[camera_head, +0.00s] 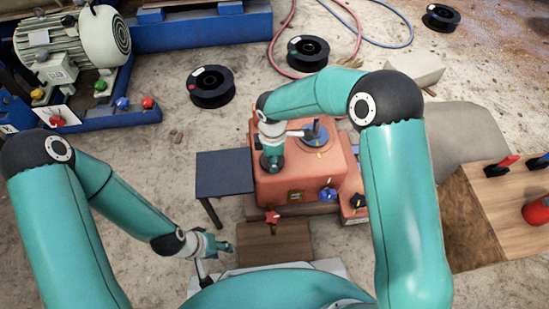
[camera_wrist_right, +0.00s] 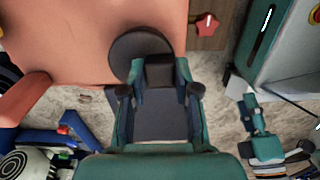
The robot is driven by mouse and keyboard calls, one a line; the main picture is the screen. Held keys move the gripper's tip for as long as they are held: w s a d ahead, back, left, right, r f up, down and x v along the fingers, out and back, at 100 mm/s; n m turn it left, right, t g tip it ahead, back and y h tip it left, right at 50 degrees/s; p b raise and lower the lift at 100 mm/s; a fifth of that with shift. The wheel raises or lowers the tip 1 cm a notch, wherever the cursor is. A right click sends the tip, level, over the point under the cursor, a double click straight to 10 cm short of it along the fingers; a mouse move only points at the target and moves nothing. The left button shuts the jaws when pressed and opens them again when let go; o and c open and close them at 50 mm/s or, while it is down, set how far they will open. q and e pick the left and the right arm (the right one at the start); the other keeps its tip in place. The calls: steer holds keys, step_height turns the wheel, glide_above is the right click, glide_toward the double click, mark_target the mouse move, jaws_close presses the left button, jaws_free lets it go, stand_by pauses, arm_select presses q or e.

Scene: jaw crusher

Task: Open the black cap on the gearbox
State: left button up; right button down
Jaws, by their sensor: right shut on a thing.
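The gearbox (camera_head: 325,175) is an orange-red box in the middle of the head view; its top also fills the upper left of the right wrist view (camera_wrist_right: 70,40). My right gripper (camera_head: 271,158) is at the left part of its top. In the right wrist view, a round black cap (camera_wrist_right: 126,52) shows at the gripper's tips, and my right gripper (camera_wrist_right: 160,72) is shut on it. The fingers and arm hide most of the cap in the head view. My left gripper (camera_head: 215,252) hangs low at the front left, apart from the gearbox; its finger opening is unclear.
A grey-blue disc with a lever (camera_head: 314,134) sits on the gearbox top. A dark side table (camera_head: 225,172) stands left of it, and a red star knob (camera_head: 272,216) in front. Black spools (camera_head: 211,86) and hoses lie behind. A wooden table (camera_head: 505,215) is at right.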

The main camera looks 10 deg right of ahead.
steer(key=w+r+g+p, duration=0.1)
steer(key=p, duration=0.4)
steer(key=shift+r+g+p, duration=0.3)
steer(key=shift+g+p, duration=0.05)
steer(key=shift+g, duration=0.05)
steer(key=shift+w+g+p, duration=0.25)
steer(key=shift+g+p, duration=0.05)
steer(key=shift+g, duration=0.2)
steer(key=shift+w+g, duration=0.1)
steer(key=shift+g, duration=0.2)
steer(key=shift+w+g+b, duration=0.45)
steer(key=shift+g+b, duration=0.35)
steer(key=shift+b, duration=0.05)
steer(key=shift+w+r+g+b, duration=0.1)
steer(key=shift+r+g+b, duration=0.2)
steer(key=shift+r+b, duration=0.1)
